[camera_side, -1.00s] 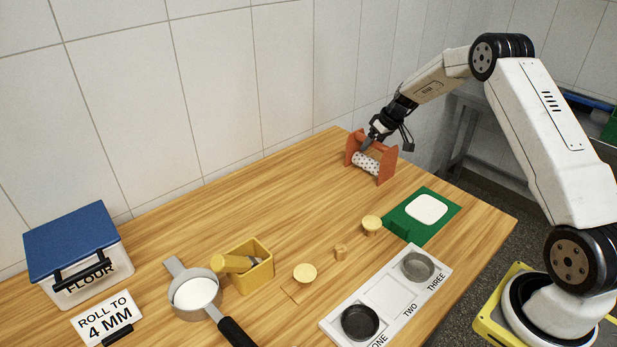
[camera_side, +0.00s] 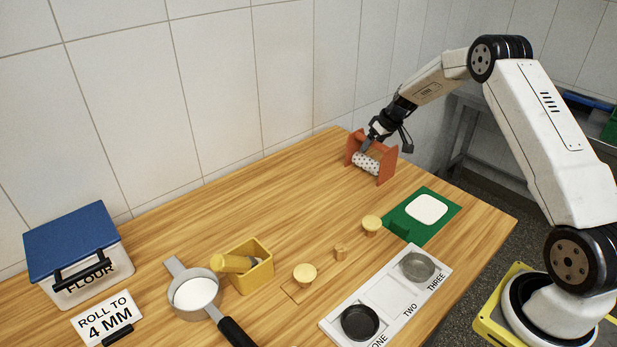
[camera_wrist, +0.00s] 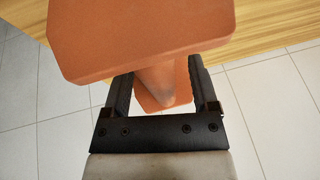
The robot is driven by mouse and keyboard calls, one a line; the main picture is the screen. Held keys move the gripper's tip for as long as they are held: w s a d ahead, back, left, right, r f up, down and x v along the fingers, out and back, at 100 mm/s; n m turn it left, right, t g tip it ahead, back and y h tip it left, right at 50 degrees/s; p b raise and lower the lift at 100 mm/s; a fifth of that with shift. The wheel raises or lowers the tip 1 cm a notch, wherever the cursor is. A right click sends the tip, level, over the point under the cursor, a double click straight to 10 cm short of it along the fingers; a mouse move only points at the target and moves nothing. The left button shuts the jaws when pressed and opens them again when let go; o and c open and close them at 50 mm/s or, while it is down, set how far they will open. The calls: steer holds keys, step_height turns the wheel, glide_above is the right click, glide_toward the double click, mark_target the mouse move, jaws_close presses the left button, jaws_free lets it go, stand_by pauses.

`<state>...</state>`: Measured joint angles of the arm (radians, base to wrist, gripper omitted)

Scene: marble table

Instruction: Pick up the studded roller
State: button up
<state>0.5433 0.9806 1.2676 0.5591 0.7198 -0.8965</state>
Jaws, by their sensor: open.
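The studded roller (camera_side: 366,163) is white with dark studs and lies in an orange stand (camera_side: 387,167) with two upright end panels. In the wrist view, an orange panel of the stand (camera_wrist: 140,35) fills the upper middle. The open gripper (camera_wrist: 158,78) shows its two dark fingers either side of a narrower orange part, with their tips hidden behind the panel. No studded surface can be made out there.
A green mat (camera_side: 440,231) with a white slab lies in front of the stand. A round wooden knob (camera_side: 371,224), a yellow box (camera_side: 252,270), a pan (camera_side: 192,294), a labelled tray (camera_side: 384,290) and a flour bin (camera_side: 78,255) stand nearer. The wood left of the stand is clear.

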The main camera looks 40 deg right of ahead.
steer(key=shift+f, duration=0.1)
stand_by(0.4)
jaws_close()
